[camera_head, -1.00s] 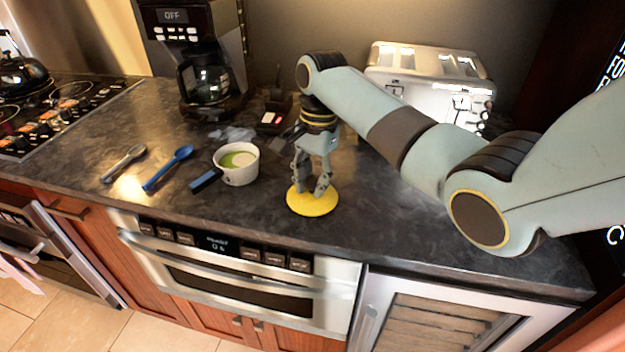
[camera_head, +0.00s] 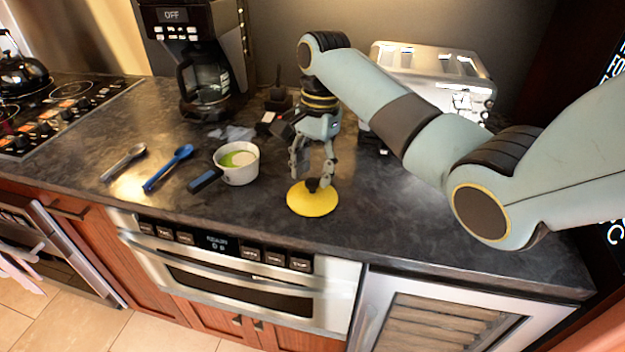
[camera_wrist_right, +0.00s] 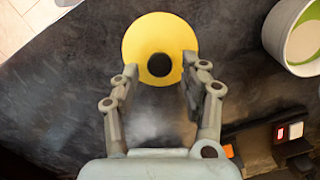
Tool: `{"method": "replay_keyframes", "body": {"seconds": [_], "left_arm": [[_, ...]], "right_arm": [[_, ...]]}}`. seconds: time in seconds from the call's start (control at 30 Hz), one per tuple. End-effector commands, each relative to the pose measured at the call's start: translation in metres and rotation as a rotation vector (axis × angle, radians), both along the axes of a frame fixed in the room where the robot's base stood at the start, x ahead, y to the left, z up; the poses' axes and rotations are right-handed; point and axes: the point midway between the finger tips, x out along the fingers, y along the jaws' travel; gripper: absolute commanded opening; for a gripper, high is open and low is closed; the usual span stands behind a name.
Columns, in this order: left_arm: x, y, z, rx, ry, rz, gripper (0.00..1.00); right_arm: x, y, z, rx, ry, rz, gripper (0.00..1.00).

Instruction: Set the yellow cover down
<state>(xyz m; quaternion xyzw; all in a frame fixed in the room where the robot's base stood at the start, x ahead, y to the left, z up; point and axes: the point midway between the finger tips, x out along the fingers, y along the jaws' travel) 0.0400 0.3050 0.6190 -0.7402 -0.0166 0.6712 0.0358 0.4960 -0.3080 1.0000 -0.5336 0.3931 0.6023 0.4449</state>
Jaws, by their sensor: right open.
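The yellow cover (camera_head: 313,203), a round disc with a dark knob, lies flat on the dark countertop near its front edge. My right gripper (camera_head: 312,178) is open just above and behind it, with the fingers apart around the area of the knob. In the right wrist view the yellow cover (camera_wrist_right: 138,40) lies ahead of the open fingers (camera_wrist_right: 158,75), its black knob between and slightly beyond the tips. Nothing is held. My left gripper is not in view.
Blue (camera_head: 167,168) and grey (camera_head: 122,163) spoons lie farther left. A coffee maker (camera_head: 172,60) and toaster (camera_head: 432,60) stand behind. The counter right of the cover is clear.

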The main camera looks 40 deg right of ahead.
Motion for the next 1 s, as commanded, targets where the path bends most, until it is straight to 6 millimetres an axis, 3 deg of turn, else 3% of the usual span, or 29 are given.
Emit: {"method": "replay_keyframes", "body": {"seconds": [0.3,0.4,1.0], "left_arm": [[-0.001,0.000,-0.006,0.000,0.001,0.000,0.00],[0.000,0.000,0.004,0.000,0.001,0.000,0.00],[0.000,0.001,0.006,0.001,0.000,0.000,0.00]], "right_arm": [[0.004,-0.009,0.069,-0.002,-0.005,-0.001,0.45],[0.003,-0.010,0.084,-0.002,-0.001,-0.002,0.45],[0.003,-0.011,0.090,-0.001,0.000,-0.001,0.45]]}}
